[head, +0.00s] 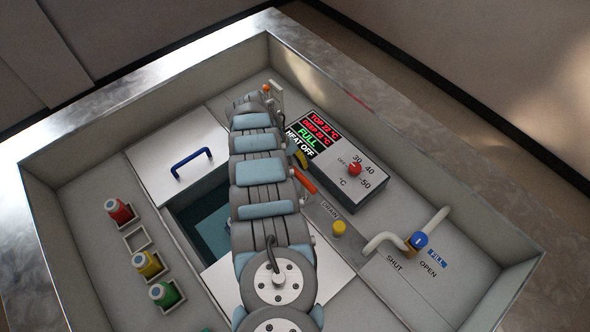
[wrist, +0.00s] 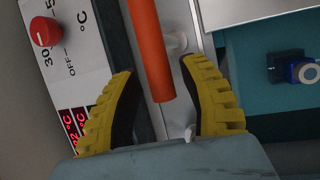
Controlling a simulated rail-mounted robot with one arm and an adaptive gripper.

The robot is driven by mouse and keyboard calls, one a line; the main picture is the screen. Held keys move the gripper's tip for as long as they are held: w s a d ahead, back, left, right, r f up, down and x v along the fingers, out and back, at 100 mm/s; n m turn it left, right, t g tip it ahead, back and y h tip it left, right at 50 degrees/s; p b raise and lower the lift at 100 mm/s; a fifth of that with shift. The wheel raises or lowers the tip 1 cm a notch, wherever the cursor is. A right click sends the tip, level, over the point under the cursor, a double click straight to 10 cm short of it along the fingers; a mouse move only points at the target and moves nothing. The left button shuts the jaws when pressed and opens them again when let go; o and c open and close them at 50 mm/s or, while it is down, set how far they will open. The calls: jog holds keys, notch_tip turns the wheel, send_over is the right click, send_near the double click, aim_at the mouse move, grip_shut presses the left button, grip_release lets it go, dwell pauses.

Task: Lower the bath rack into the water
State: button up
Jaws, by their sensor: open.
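The orange bar handle (head: 305,181), likely the rack's lever, stands beside the bath opening. In the wrist view the orange bar (wrist: 152,50) lies between the spread yellow fingers of my gripper (wrist: 158,68), with gaps on both sides. In the head view one yellow finger of my gripper (head: 300,158) shows near the bar; my arm hides the rest. The water (head: 207,215) shows teal in the opening.
A lid with a blue handle (head: 192,163) lies beside the opening. Red, yellow and green spools (head: 150,264) sit in holders at left, with one holder empty. The display (head: 312,133) reads FULL and HEAT OFF. The red knob (head: 355,169), yellow drain knob (head: 339,228) and blue fill valve (head: 419,240) are at right.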

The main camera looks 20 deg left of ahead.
grip_shut()
notch_tip(320, 180, down, 4)
jog(key=b, duration=0.4)
jog(key=shift+f, duration=0.2)
jog(key=shift+o, duration=1.6)
grip_release()
jog(key=shift+r, duration=0.1)
